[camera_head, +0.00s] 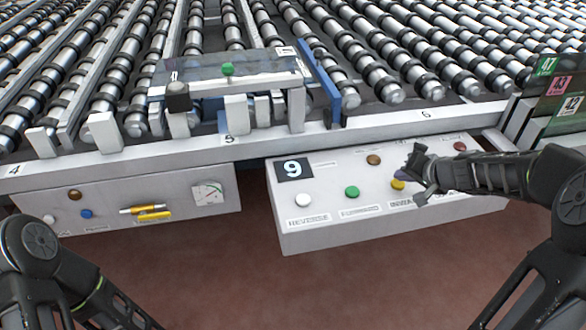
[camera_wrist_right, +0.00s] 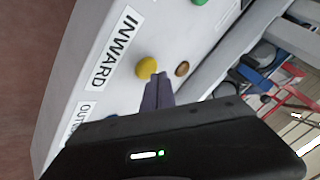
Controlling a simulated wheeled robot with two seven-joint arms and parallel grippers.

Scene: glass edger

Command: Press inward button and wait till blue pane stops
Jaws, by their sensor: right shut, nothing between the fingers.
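The yellow button (camera_head: 398,185) is on the sloped white control box, above a partly hidden label. In the right wrist view the yellow button (camera_wrist_right: 147,67) stands beside the label INWARD (camera_wrist_right: 117,48). My right gripper (camera_head: 412,168) is shut and empty, its tips close to the yellow button. In the right wrist view its fingertips (camera_wrist_right: 159,77) are just beside the button; I cannot tell whether they touch it. A narrow blue pane (camera_head: 321,80) stands upright at the conveyor's front edge. My left gripper is out of view; only its arm shows at lower left.
The control box (camera_head: 290,232) also has a white button (camera_head: 303,200), a green button (camera_head: 352,192), a brown button (camera_head: 374,160) and a red button (camera_head: 460,146). Another panel (camera_head: 120,215) with a dial is at left. Roller conveyors (camera_head: 430,80) fill the back.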

